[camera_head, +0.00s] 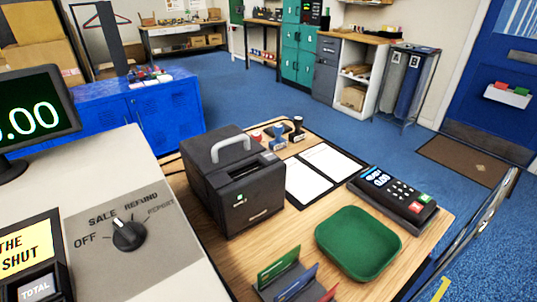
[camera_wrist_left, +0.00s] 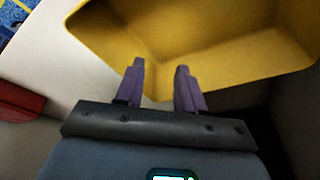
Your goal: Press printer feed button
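The printer (camera_head: 232,180) is a black box with a grey handle on top. It stands on the wooden counter, left of the middle in the head view. A small light mark with green (camera_head: 240,200) shows on its front face; I cannot tell whether this is the feed button. My left gripper (camera_wrist_left: 160,68) shows only in the left wrist view, its two purple fingers apart with nothing between them. It points at a yellow hollow surface, and the printer is not recognisable there. My right gripper is in neither view.
A green tray (camera_head: 358,243), a card terminal (camera_head: 393,196), a clipboard with papers (camera_head: 323,170) and stamps (camera_head: 279,138) surround the printer. A till with a dial (camera_head: 128,235) stands at left. A red object (camera_wrist_left: 20,101) shows at the left wrist view's edge.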

